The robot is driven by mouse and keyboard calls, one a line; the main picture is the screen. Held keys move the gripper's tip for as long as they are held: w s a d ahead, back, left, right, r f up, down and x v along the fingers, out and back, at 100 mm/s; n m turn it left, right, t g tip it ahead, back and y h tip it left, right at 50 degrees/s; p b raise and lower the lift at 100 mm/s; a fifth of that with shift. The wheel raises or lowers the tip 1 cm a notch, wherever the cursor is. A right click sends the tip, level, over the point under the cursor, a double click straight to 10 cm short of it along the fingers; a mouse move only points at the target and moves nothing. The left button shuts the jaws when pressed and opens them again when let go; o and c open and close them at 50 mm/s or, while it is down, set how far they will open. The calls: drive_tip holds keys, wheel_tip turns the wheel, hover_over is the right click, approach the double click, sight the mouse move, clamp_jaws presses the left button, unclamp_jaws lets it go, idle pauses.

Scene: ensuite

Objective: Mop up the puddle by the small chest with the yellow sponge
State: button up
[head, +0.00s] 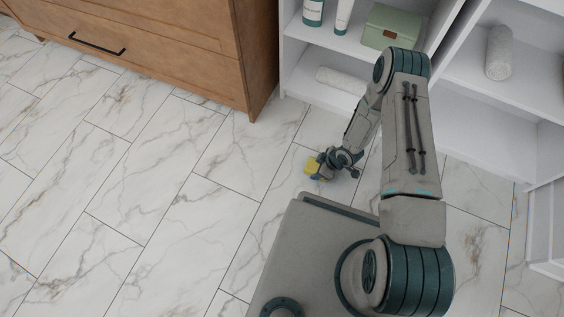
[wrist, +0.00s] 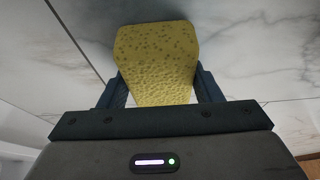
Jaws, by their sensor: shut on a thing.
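The yellow sponge (head: 313,166) is held out in front of my gripper (head: 322,172), just above the marble floor, or touching it; I cannot tell which. In the wrist view the sponge (wrist: 157,62) sits between the two dark fingers of my gripper (wrist: 158,85), which are shut on it. The small chest may be the wooden drawer unit (head: 160,45) with a black handle at the upper left, or the pale green box (head: 390,27) on the shelf; I cannot tell. I cannot make out a puddle on the floor in either view.
A white shelf unit (head: 446,66) stands behind my arm, with bottles (head: 313,11), a rolled white towel (head: 499,52) and a folded white towel (head: 342,80). The marble floor (head: 150,170) to the left is clear. The wooden unit's corner leg stands left of my gripper.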

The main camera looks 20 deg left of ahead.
sight(310, 164)
drive_tip(key=shift+a, duration=0.45)
drive_tip(key=shift+a+f, duration=0.15)
drive_tip(key=shift+a, duration=0.25)
drive_tip(key=shift+w+a+r, duration=0.15)
drive_tip(key=shift+a+r, duration=0.05)
drive_tip(key=shift+a, duration=0.55)
drive_tip(key=shift+a+f, duration=0.1)
drive_tip(key=shift+a, duration=0.25)
drive_tip(key=shift+d+r+p, duration=0.1)
drive_tip(key=shift+r+p, duration=2.45)
drive_tip(key=shift+r, duration=1.5)
